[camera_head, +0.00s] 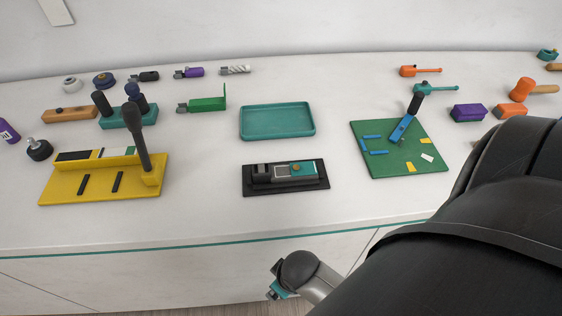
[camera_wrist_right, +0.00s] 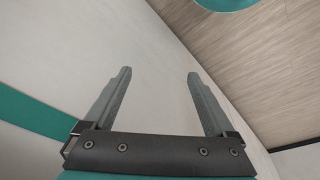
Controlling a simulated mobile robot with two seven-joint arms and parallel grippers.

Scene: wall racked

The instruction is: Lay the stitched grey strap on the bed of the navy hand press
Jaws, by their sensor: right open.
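I cannot make out a stitched grey strap in either view. No navy hand press can be told for certain either; the dark-blue parts I see are small knobs on a teal block (camera_head: 128,117) at the back left. My right gripper (camera_wrist_right: 158,75) is open and empty in the right wrist view, with its two grey fingers apart in front of a pale panel. In the head view my right arm comes in from the right, and its end hangs in front of the counter, below its front edge. My left gripper is not in view.
A yellow lever tool (camera_head: 65,190), a black tray (camera_head: 285,188) with a grey device (camera_head: 295,170), a teal tray (camera_head: 277,121) and a green board (camera_head: 372,165) with a blue lever (camera_head: 402,128) stand on the white counter (camera_head: 215,210). Small tools line the back. The front strip is clear.

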